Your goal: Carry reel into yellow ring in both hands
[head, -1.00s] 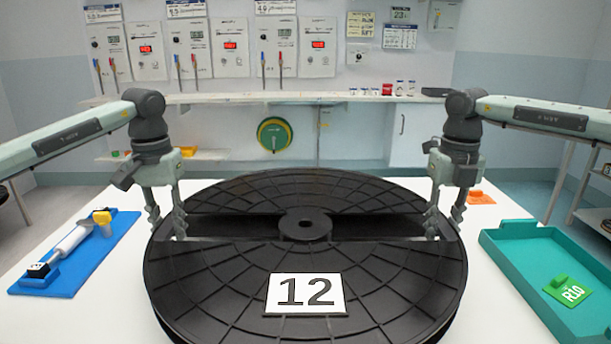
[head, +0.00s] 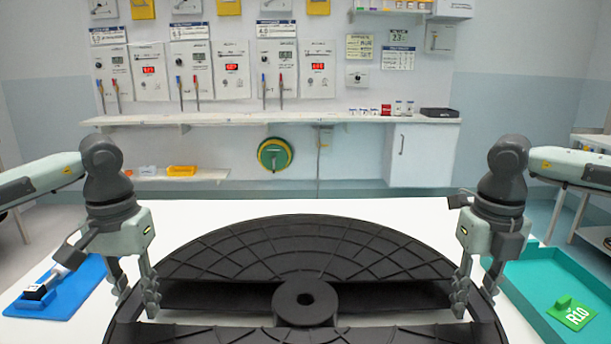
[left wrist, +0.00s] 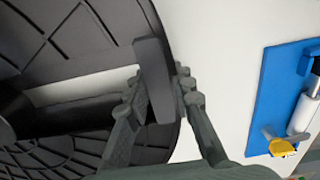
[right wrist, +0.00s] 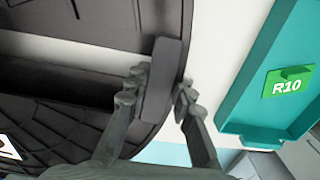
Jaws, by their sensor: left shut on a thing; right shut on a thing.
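The large black reel (head: 225,262) spans the lower middle of the head view, with its hub (head: 305,300) in the centre; its near part is cut off by the frame. It looks raised above the white table. My left gripper (head: 137,300) is shut on an upright grip bar (left wrist: 155,80) at the reel's left rim. My right gripper (head: 470,298) is shut on the matching bar (right wrist: 164,80) at the right rim. The reel also shows in the left wrist view (left wrist: 70,35) and the right wrist view (right wrist: 85,75). I see no yellow ring on the table.
A blue tray (head: 75,295) with a white tool lies on the white table (head: 210,210) at the left. A teal tray (head: 525,270) with a green R10 tag (head: 572,314) is at the right. A wall shelf (head: 270,117) and a green-and-yellow round fixture (head: 274,154) are behind.

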